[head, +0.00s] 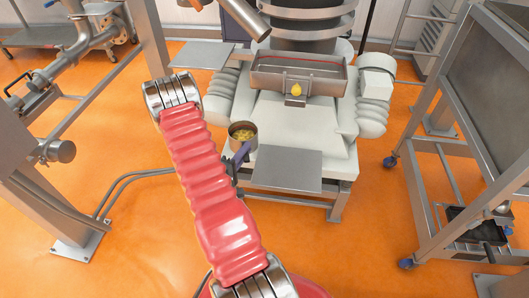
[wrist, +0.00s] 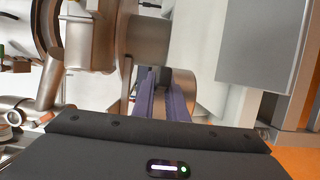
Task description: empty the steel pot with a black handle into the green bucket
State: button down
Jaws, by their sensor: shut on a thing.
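The steel pot (head: 243,127) is near the middle of the head view, upright, with yellow pieces inside it. My gripper (head: 241,151), with purple fingers, is at the pot's near side and is shut on its handle, which the fingers mostly hide. In the wrist view the purple fingers of my gripper (wrist: 165,93) close around a dark handle end (wrist: 163,74), with the curved steel side of the pot (wrist: 184,89) just beyond. I see no green bucket in either view.
A grey flat plate (head: 287,170) lies right of the pot, and another (head: 202,55) is behind it. A white machine (head: 300,125) with a steel trough (head: 300,75) stands beyond. A steel frame (head: 445,150) is at right. Orange floor is open at left.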

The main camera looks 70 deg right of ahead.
jog(key=w+a+r+n+t+y, duration=0.3)
jog(key=w+a+n+t, duration=0.55)
jog(key=w+a, duration=1.3)
jog(key=w+a+r+n+t+y, duration=0.1)
jog(key=a+t+y, duration=0.1)
jog(key=a, duration=0.7)
jog(key=w+a+r+n+t+y, duration=0.1)
jog(key=a+t, duration=0.3)
jog(key=a, duration=0.5)
jog(key=w+a+r+n+t+y, duration=0.1)
jog(key=w+a+n+t+y, duration=0.1)
jog(key=a, duration=0.7)
jog(key=shift+w+a+r+n+t+y, duration=0.25)
jog(key=shift+w+a+n+t+y, duration=0.15)
jog(key=shift+w+y, duration=0.25)
jog(key=shift+d, duration=0.1)
